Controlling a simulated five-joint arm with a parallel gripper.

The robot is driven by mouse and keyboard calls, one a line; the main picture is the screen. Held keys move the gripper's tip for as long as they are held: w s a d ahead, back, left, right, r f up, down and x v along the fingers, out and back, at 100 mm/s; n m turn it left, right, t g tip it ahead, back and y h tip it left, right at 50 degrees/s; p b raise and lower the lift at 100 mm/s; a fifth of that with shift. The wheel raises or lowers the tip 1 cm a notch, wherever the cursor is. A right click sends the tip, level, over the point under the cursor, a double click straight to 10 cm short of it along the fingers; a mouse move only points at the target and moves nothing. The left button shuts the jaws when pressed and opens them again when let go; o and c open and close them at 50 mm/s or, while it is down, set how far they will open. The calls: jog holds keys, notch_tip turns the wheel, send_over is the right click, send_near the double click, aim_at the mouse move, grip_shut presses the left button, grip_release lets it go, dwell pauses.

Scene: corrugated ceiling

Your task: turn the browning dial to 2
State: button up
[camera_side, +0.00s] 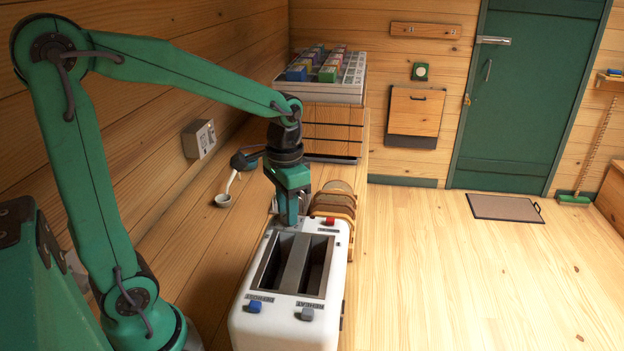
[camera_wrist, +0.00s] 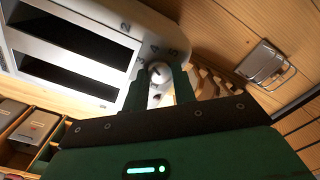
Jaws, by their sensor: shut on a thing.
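The white toaster (camera_side: 285,330) has two long dark slots, and stands on the wooden counter; its top also shows in the wrist view (camera_wrist: 157,22). The pale round browning dial (camera_wrist: 160,72) is at the toaster's far end, with printed numbers, including 2, 4 and 5, around it. A dark mark shows on the dial, but I cannot tell exactly which number it points at. My gripper (camera_wrist: 160,88) is shut on the dial, one green finger on each side. In the side view my gripper (camera_side: 290,222) points down at the far end, hiding the dial.
A rack of bread slices (camera_side: 335,204) stands close to the toaster's far right. A red button (camera_side: 329,221), a blue button (camera_side: 254,307) and a grey button (camera_side: 307,314) sit on the toaster top.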

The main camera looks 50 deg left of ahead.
jog(key=n, duration=0.4)
jog(key=shift+n, duration=0.3)
jog(key=n, duration=0.3)
jog(key=shift+n, duration=0.3)
jog(key=n, duration=0.3)
jog(key=shift+n, duration=2.1)
jog(key=o, duration=1)
jog(key=shift+r, duration=0.1)
